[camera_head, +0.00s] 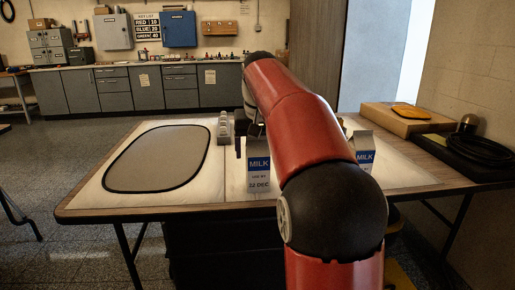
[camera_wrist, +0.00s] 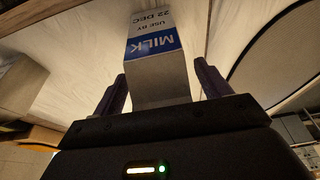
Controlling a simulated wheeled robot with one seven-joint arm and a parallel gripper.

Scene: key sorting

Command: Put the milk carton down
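A milk carton (camera_head: 259,172), white with a blue MILK band and "22 DEC", is upright at the front of the table, left of my arm. Its label also shows upside down in the wrist view (camera_wrist: 152,42). My gripper (camera_wrist: 162,72) is around its grey top, one finger on each side. A narrow gap shows between the carton and the finger on the right in the wrist view. I cannot tell whether the other finger touches it. A second milk carton (camera_head: 365,160) stands right of my arm, partly hidden by it. My arm hides most of my gripper in the head view.
The table (camera_head: 85,207) has a grey oval mat (camera_head: 158,158) at left, with free room. A cardboard box (camera_head: 405,120) and a coiled black cable (camera_head: 480,150) lie at right.

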